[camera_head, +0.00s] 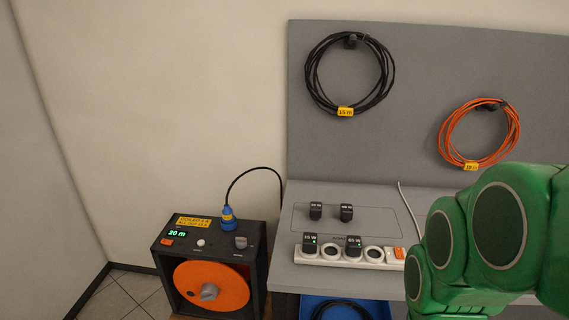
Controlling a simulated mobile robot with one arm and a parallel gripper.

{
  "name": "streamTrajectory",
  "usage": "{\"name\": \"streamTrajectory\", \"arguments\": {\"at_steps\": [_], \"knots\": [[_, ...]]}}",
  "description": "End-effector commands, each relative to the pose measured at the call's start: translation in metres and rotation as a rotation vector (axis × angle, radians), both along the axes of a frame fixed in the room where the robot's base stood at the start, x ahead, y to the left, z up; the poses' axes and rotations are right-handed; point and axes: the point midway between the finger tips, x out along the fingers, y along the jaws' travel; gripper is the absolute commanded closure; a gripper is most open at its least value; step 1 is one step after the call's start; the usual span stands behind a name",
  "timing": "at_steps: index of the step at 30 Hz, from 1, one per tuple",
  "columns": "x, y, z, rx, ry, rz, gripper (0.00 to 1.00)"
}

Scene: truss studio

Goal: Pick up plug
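A blue plug (228,217) with a black cable stands upright on top of a black reel box (258,248) at the lower left. Two small black plug-like blocks, one on the left (316,211) and one on the right (346,212), sit inside a marked outline on the grey bench. My green arm covers the right side. My gripper's fingers are not visible.
A grey panel (420,100) behind the bench holds a black cable coil (312,72) and an orange cable coil (447,130). A blue bin (310,302) with black cable sits below the bench. An orange reel (235,285) fronts the box.

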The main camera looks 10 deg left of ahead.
Motion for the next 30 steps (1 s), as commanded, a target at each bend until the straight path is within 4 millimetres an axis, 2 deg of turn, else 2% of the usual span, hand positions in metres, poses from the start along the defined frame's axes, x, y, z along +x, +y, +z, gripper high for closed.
{"name": "streamTrajectory", "arguments": {"at_steps": [4,5,18,26,30], "knots": [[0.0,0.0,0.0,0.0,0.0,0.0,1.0],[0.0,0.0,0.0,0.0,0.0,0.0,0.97],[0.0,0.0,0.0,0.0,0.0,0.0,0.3],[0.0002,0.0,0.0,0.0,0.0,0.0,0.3],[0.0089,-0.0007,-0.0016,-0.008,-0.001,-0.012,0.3]]}}
